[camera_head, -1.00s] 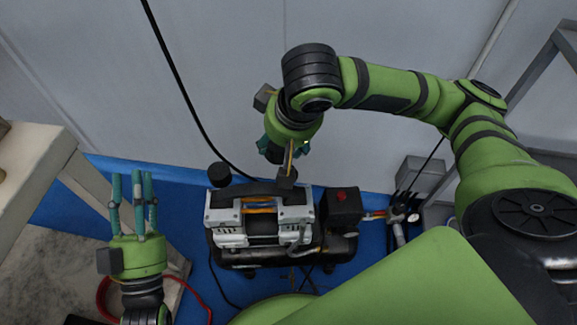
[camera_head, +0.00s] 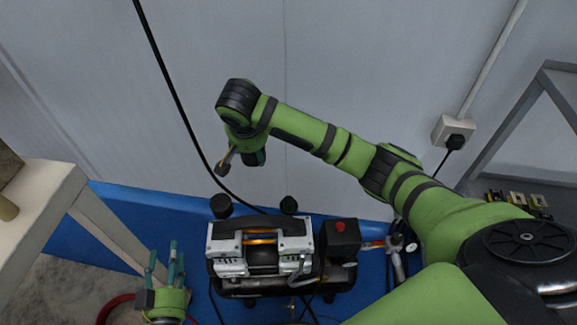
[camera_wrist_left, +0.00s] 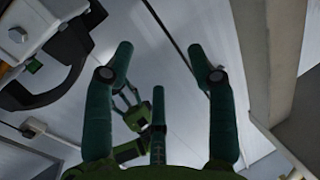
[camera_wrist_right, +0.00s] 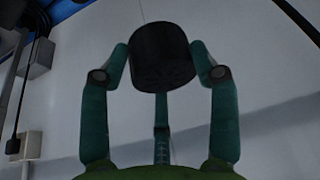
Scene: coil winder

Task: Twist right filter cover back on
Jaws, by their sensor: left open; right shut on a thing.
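The compressor (camera_head: 262,255) stands on the blue floor, silver and black. A round black filter (camera_head: 220,206) tops its left side. A dark, greenish filter part (camera_head: 289,205) tops its right side; its detail is too small to tell. My right gripper (camera_head: 252,158) is above and behind the compressor, near the wall, clear of both filters. In the right wrist view, it is shut on a black round cover (camera_wrist_right: 162,57). In the head view the cover is mostly hidden. My left gripper (camera_head: 168,262) is open and empty, left of the compressor, fingers pointing up.
A pale table (camera_head: 45,205) stands at the left. A black cable (camera_head: 175,95) hangs along the wall to the compressor. A black box with a red button (camera_head: 341,235) sits at the compressor's right. A grey shelf (camera_head: 520,150) and a wall socket (camera_head: 453,132) are at the right.

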